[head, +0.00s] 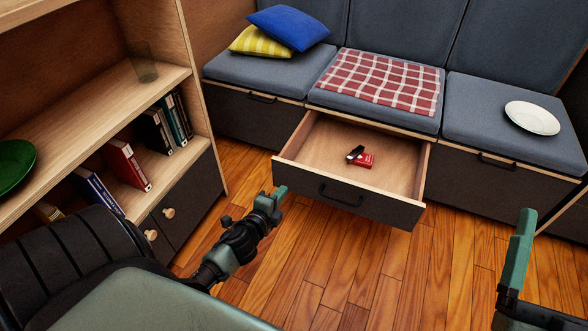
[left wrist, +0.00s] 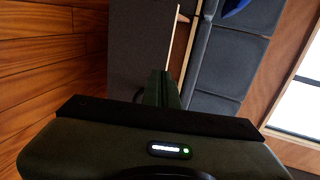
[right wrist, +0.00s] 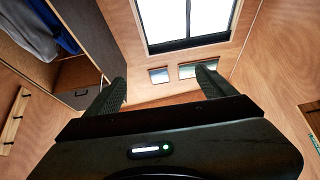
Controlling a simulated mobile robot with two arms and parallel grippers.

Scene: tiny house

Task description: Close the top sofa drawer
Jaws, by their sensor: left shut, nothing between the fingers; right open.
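The sofa drawer (head: 345,198) under the middle seat is pulled open, with a dark front, a black handle (head: 341,197) and a light wooden inside. A small red box (head: 366,160) and a small black item (head: 354,153) lie in it. My left gripper (head: 277,193) is shut and empty, close to the left end of the drawer front; I cannot tell whether it touches. In the left wrist view its fingers (left wrist: 166,88) are together in front of the dark drawer front (left wrist: 135,50). My right gripper (right wrist: 160,85) is open and empty; part of it shows at the head view's right edge.
A wooden shelf (head: 100,100) with books, a glass and a green plate (head: 14,163) stands at the left. The grey sofa holds cushions, a checked cloth (head: 378,82) and a white plate (head: 532,118). The wooden floor (head: 400,280) before the drawer is clear.

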